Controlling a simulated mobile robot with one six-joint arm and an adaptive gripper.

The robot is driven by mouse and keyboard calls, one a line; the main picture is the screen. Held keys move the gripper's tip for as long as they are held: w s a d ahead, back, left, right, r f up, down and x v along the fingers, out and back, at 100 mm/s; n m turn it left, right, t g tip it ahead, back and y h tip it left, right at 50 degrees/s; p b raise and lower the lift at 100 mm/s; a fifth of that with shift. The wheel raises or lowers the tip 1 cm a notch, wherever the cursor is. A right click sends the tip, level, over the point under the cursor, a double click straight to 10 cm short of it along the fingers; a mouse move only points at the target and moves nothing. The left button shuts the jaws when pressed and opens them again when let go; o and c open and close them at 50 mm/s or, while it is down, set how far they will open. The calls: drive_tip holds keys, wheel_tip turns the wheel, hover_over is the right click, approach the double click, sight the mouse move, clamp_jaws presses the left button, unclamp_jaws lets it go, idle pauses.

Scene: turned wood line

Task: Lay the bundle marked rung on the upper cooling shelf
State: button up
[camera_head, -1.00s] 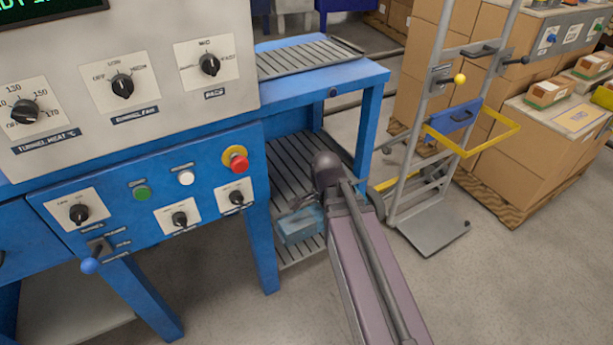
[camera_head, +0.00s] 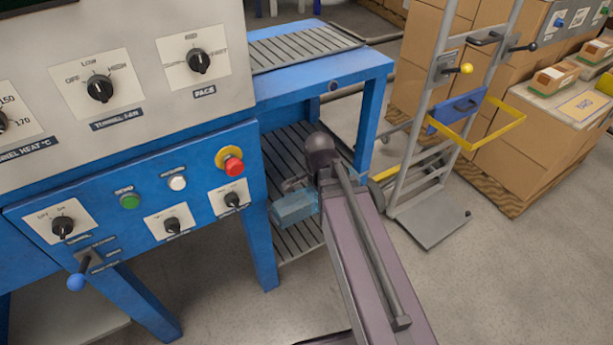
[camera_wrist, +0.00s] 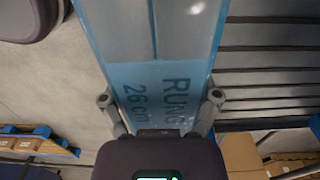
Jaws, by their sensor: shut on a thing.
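My gripper (camera_wrist: 160,98) is shut on the bundle (camera_wrist: 165,72), a light-blue wrapped pack whose dark print reads RUNG 26 cm. One finger lies along each side of it. In the head view the bundle (camera_head: 294,208) shows left of my arm, in front of the lower slatted shelf (camera_head: 290,238) of the blue frame; I cannot tell whether it touches that shelf. The end of my gripper there is mostly hidden by my arm. The upper slatted surface (camera_head: 305,46) of the frame is empty where it shows. Dark slats (camera_wrist: 270,75) lie right of the bundle in the wrist view.
A blue frame leg (camera_head: 369,125) stands beside my arm. The control panel (camera_head: 150,195) with knobs and a red button is at left. A grey hand truck (camera_head: 440,200) stands at right before stacked cartons (camera_head: 520,150). Bare floor lies in front.

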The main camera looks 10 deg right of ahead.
drive_tip(key=w, duration=0.5)
drive_tip(key=w+f+b, duration=0.1)
drive_tip(key=w, duration=1)
drive_tip(key=shift+f, duration=0.25)
drive_tip(key=shift+s+f+b, duration=0.1)
drive_tip(key=shift+b, duration=0.2)
drive_tip(key=shift+f+b, duration=1.65)
drive_tip(key=shift+b, duration=0.05)
drive_tip(key=shift+f, duration=0.2)
drive_tip(key=o, duration=1.1)
drive_tip(key=shift+r, duration=0.1)
drive_tip(key=shift+o, duration=0.2)
drive_tip(key=shift+r, duration=0.15)
wheel_tip(320, 180, up, 8)
drive_tip(key=p, duration=0.7)
drive_tip(key=shift+f+p, duration=0.25)
drive_tip(key=shift+p, duration=0.05)
